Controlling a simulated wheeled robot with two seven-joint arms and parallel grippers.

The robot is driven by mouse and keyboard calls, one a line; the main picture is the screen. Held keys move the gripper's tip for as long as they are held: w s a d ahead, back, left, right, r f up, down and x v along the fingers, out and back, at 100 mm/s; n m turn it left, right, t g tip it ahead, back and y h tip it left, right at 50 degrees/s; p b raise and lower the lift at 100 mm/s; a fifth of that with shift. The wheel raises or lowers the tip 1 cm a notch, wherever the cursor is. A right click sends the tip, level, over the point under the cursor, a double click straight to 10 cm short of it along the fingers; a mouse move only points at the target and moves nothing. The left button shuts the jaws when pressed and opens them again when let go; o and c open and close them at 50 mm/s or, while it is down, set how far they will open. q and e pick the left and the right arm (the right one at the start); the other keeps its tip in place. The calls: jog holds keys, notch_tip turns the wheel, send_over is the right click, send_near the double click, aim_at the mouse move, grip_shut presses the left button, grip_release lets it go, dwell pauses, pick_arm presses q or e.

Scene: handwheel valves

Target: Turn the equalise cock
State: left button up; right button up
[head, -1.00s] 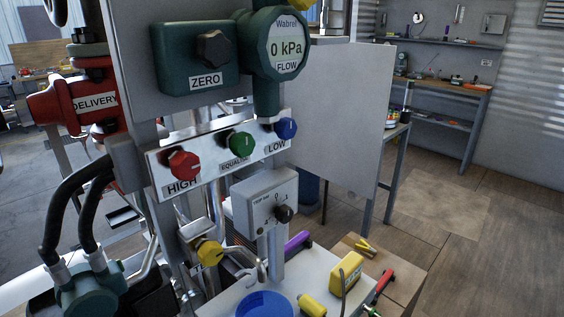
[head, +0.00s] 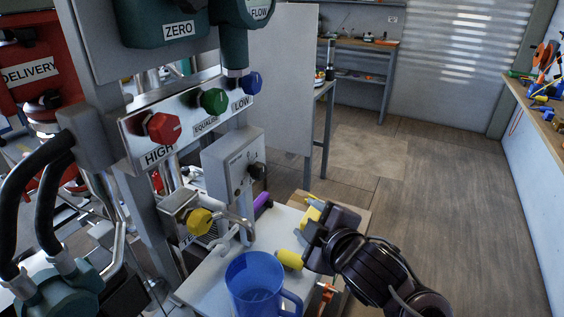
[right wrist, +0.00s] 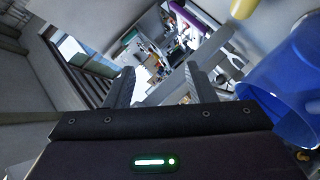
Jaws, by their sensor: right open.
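The equalise cock is a green knob (head: 214,101) on the silver manifold plate (head: 188,108), above the EQUALISE label, between the red HIGH knob (head: 163,128) and the blue LOW knob (head: 252,83). My right gripper (head: 312,238) is low in the head view, below and right of the manifold, over the white shelf beside the blue mug. It is apart from the green knob. In the right wrist view the two fingers (right wrist: 160,86) stand apart with nothing between them. My left gripper is not in view.
A blue mug (head: 258,284) and a yellow cylinder (head: 289,259) stand close to my right gripper. Black hoses (head: 32,190) run at the left. Open floor (head: 430,200) lies right.

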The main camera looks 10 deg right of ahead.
jog(key=w+a+r+n+t+y, duration=0.15)
jog(key=a+r+n+y, duration=0.25)
jog(key=r+n, duration=0.55)
jog(key=n+g+y, duration=0.4)
jog(key=n+y, duration=0.3)
jog(key=n, duration=1.5)
send_near(221, 103)
jog(key=shift+m, duration=0.25)
jog(key=p+x, duration=0.4)
jog(key=x, duration=0.3)
jog(key=shift+w+a+r, duration=0.1)
jog(key=shift+w+a, duration=0.15)
jog(key=shift+a, duration=0.05)
jog(key=shift+w, duration=0.1)
pick_arm(q)
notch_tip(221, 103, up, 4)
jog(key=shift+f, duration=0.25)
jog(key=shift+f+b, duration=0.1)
jog(key=shift+b, duration=0.25)
pick_arm(e)
jog(key=shift+a, duration=0.15)
jog(key=c, duration=0.7)
